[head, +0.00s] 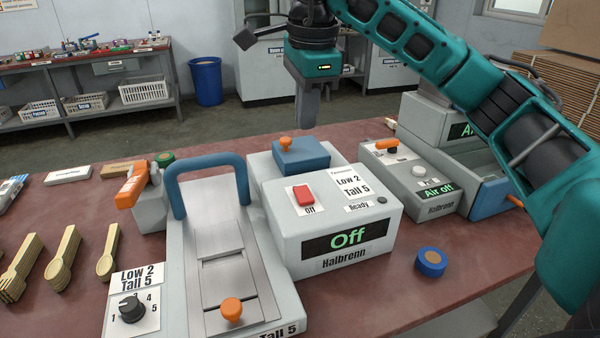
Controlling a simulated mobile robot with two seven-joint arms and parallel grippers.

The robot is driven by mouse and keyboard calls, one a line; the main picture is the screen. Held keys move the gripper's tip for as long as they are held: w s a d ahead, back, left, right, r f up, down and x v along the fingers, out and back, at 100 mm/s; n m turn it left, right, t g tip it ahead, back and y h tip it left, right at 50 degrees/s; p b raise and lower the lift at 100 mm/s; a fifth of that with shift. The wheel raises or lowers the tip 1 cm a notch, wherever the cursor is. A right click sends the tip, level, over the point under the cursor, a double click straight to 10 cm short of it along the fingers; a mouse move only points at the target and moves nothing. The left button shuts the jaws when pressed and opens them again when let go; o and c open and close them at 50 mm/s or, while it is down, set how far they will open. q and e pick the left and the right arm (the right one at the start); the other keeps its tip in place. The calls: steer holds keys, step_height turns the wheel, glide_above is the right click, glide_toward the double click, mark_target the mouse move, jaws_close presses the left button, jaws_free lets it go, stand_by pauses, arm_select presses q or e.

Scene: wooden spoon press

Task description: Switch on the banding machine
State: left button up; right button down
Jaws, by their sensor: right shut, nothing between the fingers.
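A grey Halbrenn machine (335,215) stands mid-table, with a display (347,237) that reads "Off" in green. On its sloped top are a red rocker switch (303,196) labelled "Off", a "Low 2 Tall 5" label (351,183) and a "Ready" label with a dark, unlit lamp (382,199). A blue block with an orange knob (285,144) sits at its back. No label in view names the banding machine. My right gripper (308,120) points down, shut and empty, above and behind this machine, touching nothing. My left gripper is out of view.
A press with a blue handle (207,162) and a dial (132,308) stands to the left. A second Halbrenn unit (428,185) reading "Air off" stands right. Wooden spoons (63,258) lie far left. A blue roll (431,262) lies on bare table at front right.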

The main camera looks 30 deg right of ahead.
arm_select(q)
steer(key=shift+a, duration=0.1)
arm_select(e)
steer(key=b, duration=0.1)
glide_toward(300, 189)
steer(key=f, duration=0.4)
steer(key=w+f, duration=0.1)
steer(key=f, duration=0.1)
steer(key=shift+d, duration=0.1)
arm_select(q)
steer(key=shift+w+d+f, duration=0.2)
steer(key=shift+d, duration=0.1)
arm_select(e)
steer(key=shift+f, duration=0.4)
steer(key=shift+w, duration=0.1)
